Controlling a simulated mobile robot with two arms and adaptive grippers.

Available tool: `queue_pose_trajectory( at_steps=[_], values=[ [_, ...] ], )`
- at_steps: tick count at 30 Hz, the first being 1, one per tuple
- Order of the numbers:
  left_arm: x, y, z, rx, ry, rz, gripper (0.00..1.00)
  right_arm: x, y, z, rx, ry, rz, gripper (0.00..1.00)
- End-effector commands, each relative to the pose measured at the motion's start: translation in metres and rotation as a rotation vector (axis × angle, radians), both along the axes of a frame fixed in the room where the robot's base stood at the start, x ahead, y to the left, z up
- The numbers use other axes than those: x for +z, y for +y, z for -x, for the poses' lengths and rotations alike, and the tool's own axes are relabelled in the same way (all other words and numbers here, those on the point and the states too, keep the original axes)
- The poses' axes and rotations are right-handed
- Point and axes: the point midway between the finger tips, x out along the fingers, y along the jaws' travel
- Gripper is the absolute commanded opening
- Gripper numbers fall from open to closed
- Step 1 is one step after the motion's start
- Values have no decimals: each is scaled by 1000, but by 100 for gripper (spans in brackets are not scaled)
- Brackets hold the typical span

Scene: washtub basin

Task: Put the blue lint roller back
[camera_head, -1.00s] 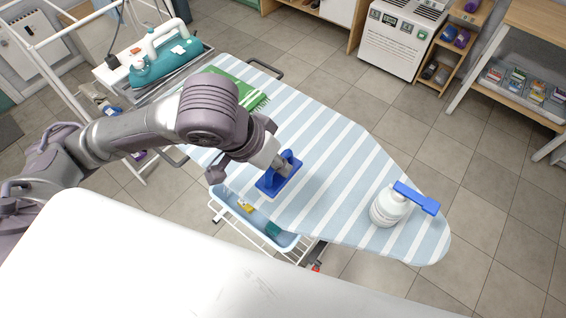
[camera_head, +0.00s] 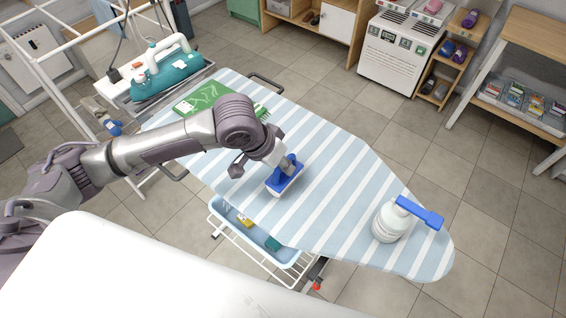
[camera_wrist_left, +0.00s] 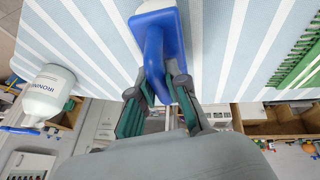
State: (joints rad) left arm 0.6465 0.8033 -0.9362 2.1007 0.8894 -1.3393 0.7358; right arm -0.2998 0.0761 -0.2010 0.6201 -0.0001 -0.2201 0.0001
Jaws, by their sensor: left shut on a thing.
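The blue lint roller (camera_head: 285,180) has a blue handle and a white part below its blue top. My left gripper (camera_head: 287,163) is shut on its handle, over the middle of the striped ironing board (camera_head: 330,190). In the left wrist view the lint roller (camera_wrist_left: 162,40) stands between the fingers, its far end partly cut off by the top edge. I cannot tell whether its white part touches the board. My right gripper is not in view.
A white spray bottle (camera_head: 388,222) with a blue head stands near the board's right end. A light-blue basket (camera_head: 262,240) hangs below the near edge. The board's middle right is clear.

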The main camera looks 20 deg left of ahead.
Motion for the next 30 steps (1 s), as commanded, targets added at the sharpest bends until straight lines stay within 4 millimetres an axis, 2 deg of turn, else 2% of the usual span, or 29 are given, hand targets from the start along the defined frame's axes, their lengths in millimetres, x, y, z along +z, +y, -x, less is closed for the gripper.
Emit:
queue_pose_trajectory(
  at_steps=[11,12,16,17,26,30],
  values=[
    [-4,0,0,0,-2,1,0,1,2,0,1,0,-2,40],
    [-6,0,0,1,-1,-1,16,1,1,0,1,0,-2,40],
    [-5,0,0,1,-2,0,38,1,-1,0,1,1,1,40],
    [-5,0,0,0,-2,1,40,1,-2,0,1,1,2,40],
    [-4,0,0,0,-3,0,40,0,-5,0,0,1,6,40],
    [8,4,3,0,-3,0,40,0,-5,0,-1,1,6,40]
  ],
)
